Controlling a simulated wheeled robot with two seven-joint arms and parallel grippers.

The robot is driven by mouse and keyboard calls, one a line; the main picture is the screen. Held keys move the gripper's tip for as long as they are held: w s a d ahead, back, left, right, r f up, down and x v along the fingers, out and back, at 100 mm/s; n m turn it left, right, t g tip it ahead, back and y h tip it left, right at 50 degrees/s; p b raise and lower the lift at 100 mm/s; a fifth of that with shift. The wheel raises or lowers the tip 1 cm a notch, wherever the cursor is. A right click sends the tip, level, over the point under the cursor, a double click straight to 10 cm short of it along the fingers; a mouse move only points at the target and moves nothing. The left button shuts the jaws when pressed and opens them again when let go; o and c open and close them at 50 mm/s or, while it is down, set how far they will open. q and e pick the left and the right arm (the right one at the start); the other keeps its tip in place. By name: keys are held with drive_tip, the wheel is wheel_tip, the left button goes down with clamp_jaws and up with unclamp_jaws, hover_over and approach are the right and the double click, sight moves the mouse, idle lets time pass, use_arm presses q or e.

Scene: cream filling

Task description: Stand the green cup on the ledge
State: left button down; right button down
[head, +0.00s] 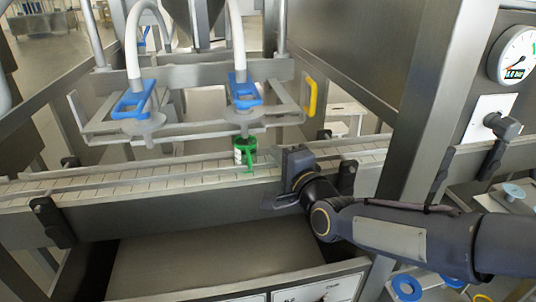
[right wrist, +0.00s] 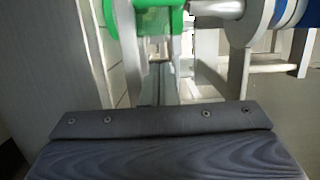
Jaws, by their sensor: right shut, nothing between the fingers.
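The green cup (head: 245,151) has a white patch on its side and appears upright on the pale tiled strip (head: 120,185), below the right-hand nozzle. Its lower part is partly hidden by the rail. My right gripper (head: 281,182) is just right of the cup, apart from it, shut and empty. In the right wrist view the shut fingers (right wrist: 160,120) fill the bottom, and part of the green cup (right wrist: 151,4) shows at the top edge beyond them. I cannot tell for sure which surface is the ledge. My left gripper is not in view.
Two blue-handled nozzles (head: 134,99) (head: 243,91) with white hoses hang over the strip. A metal rail runs along it. A thick steel post (head: 430,100) stands right of my right gripper, with a gauge (head: 516,55) beyond. A yellow handle (head: 310,97) is behind.

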drive_tip(key=shift+s+a, duration=0.2)
drive_tip(key=shift+a, duration=0.4)
drive_tip(key=shift+s+a, duration=0.15)
drive_tip(key=shift+a, duration=0.4)
drive_tip(key=a, duration=0.3)
drive_tip(key=s+a, duration=0.1)
drive_tip(key=a, duration=0.3)
drive_tip(key=s+a, duration=0.1)
drive_tip(key=a, duration=0.2)
drive_tip(key=shift+a, duration=0.15)
